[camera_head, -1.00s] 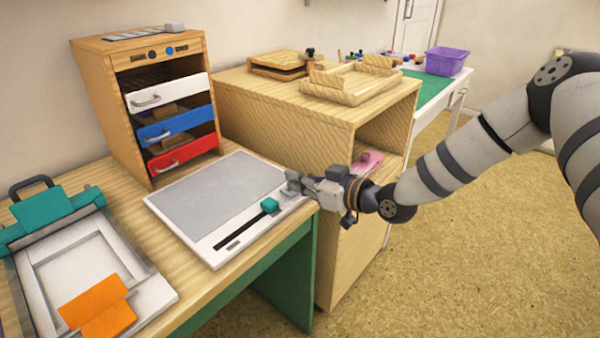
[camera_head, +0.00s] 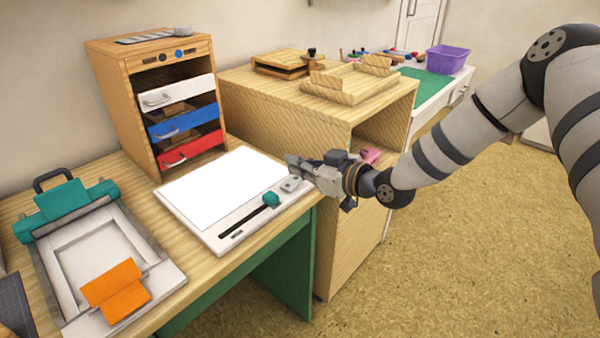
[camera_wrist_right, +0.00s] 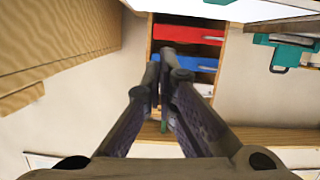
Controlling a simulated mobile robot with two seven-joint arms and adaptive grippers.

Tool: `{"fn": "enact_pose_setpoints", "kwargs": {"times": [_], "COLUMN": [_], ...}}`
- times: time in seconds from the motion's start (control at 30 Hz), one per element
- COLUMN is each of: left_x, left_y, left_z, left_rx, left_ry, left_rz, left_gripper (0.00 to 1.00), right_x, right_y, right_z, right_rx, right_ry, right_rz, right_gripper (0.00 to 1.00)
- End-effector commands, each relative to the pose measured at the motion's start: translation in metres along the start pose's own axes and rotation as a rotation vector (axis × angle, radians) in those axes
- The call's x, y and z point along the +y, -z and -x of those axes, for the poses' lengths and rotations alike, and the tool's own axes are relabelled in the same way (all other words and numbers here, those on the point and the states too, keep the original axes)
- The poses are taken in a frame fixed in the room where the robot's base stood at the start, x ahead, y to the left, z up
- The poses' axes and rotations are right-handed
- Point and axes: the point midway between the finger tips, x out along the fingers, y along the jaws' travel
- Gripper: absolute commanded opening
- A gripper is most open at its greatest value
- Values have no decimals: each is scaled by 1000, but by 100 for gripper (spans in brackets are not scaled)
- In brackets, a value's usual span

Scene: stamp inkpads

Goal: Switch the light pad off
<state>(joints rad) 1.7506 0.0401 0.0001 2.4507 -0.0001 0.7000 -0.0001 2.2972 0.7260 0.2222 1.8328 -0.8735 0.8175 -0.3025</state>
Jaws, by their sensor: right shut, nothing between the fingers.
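The light pad (camera_head: 225,190) lies on the wooden bench, its panel bright white and lit. On its front strip are a teal slider knob (camera_head: 271,199) in a dark slot and a small grey switch (camera_head: 291,184) at the right end. My right gripper (camera_head: 293,163) is shut and empty, its tips just above and behind the switch, seemingly apart from it. In the right wrist view its two fingers (camera_wrist_right: 164,72) point toward the drawer cabinet, and a bright white part of the pad (camera_wrist_right: 195,8) shows at the top edge. My left gripper is out of view.
A drawer cabinet (camera_head: 122,95) with white, blue and red drawers stands behind the pad. A teal-clamped frame press (camera_head: 60,270) with an orange piece lies left. A wooden cabinet (camera_head: 290,130) stands close at the right, near my right gripper.

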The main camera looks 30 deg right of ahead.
Motion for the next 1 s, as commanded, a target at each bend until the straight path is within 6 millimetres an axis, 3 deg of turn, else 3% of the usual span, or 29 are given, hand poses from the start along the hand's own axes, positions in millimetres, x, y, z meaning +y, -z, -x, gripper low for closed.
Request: {"fn": "enact_pose_setpoints", "kwargs": {"times": [0.2, 0.4, 0.93, 1.0], "left_x": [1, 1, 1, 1], "left_y": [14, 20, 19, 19], "left_z": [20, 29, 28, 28], "left_rx": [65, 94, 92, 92], "left_ry": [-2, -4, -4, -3], "left_rz": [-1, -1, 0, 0], "left_gripper": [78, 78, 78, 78], "right_x": [-1, -2, -3, -12], "right_y": [3, -1, -6, -18], "right_z": [52, 77, 81, 80], "right_rx": [4, 0, -9, -48], "right_ry": [-2, 0, 2, 12], "right_rz": [-1, -1, -5, -26], "right_gripper": [0, 0, 0, 0]}}
